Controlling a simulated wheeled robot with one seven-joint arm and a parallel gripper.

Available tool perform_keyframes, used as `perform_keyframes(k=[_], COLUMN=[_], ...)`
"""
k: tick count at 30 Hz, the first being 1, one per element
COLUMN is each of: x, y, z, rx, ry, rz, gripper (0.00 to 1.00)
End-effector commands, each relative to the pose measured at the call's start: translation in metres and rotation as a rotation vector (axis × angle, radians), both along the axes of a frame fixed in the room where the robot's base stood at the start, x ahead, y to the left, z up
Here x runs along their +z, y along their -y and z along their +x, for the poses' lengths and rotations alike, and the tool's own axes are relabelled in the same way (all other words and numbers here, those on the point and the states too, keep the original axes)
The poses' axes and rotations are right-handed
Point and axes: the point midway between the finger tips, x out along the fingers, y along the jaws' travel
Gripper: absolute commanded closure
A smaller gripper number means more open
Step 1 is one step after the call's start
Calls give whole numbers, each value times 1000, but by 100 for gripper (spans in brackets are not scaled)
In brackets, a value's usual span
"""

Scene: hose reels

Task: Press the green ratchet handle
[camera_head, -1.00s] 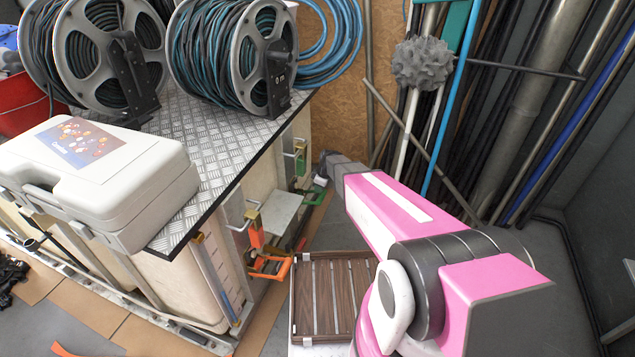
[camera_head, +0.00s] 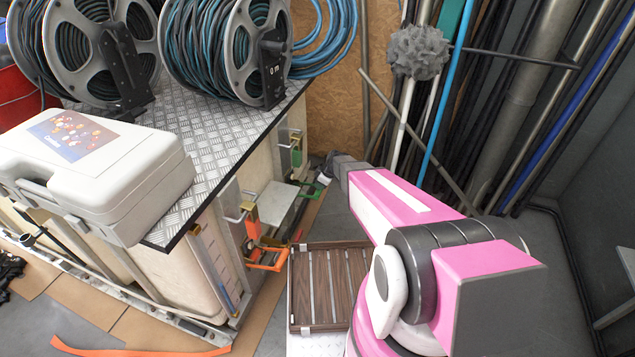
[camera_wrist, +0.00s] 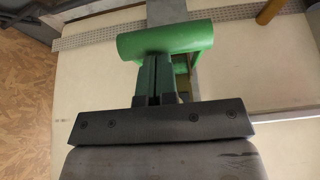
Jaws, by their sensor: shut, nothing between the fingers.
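The green ratchet handle (camera_wrist: 165,40) fills the upper middle of the wrist view as a thick horizontal green bar. My gripper (camera_wrist: 154,62) is shut and empty. Its fingertips are right at the underside of the bar in that picture, and I cannot tell whether they touch it. In the head view, the green handle (camera_head: 312,190) is small, low at the far end of the bench side, and partly hidden near the tip of my gripper (camera_head: 322,178). A green ratchet part (camera_head: 297,156) shows above it.
An orange ratchet handle (camera_head: 268,259) sticks out nearer on the same bench side. A brown slatted crate (camera_head: 294,302) stands below my arm. The bench top (camera_head: 205,150) carries hose reels (camera_head: 238,62) and a white case (camera_head: 95,170). Pipes (camera_head: 520,90) lean at the right.

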Motion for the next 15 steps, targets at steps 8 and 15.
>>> perform_keyframes(k=[8, 15], x=[-32, -47], y=[11, 12], z=[-3, -4], rx=[-3, -1], ry=[81, 129], rz=[204, 319], gripper=[100, 100])
